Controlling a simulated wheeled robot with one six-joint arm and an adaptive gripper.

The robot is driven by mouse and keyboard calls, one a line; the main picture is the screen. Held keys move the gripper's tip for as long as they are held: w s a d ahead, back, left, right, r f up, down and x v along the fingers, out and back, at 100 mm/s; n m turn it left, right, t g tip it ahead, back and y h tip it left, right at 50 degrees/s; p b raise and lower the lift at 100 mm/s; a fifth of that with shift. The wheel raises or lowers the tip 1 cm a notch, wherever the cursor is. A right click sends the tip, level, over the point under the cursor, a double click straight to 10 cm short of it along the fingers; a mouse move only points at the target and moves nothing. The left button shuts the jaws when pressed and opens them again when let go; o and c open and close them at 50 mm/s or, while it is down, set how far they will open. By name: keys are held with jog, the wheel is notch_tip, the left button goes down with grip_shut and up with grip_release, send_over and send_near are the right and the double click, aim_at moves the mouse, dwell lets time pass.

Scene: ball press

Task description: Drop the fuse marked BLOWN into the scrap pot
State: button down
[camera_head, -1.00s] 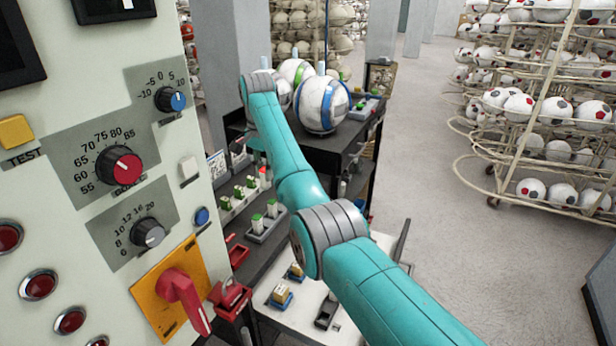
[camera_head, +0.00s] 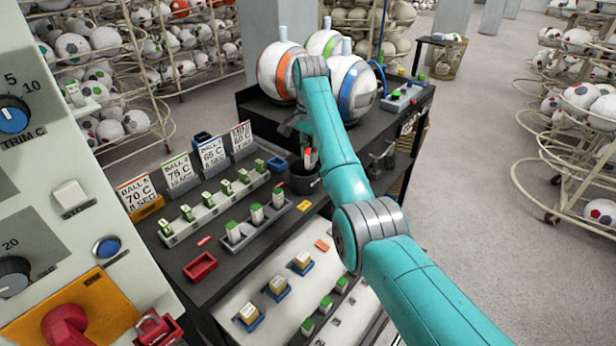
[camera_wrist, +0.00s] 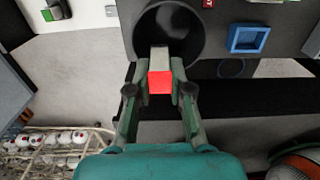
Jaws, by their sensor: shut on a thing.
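My gripper (camera_wrist: 163,68) is shut on a fuse (camera_wrist: 160,82) with a red end and a pale body. It also shows in the head view as a small red-topped piece (camera_head: 308,154). The dark round pot (camera_wrist: 190,28) lies beneath, and the fuse's pale end is over its opening. In the head view the pot (camera_head: 304,184) stands on the black bench under my gripper. I cannot tell whether the fuse's end is inside the rim. No marking on the fuse is readable.
Green-topped fuses stand in a long rack (camera_head: 220,208) and a shorter rack (camera_head: 257,222). A red tray (camera_head: 200,267) is near the front edge. Blue trays (camera_head: 278,290) sit on the lower white surface. Large balls (camera_head: 351,88) stand behind my arm. A blue square holder (camera_wrist: 248,39) is beside the pot.

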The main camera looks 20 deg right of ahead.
jog(key=shift+f, duration=0.7)
jog(key=c, duration=1)
grip_release()
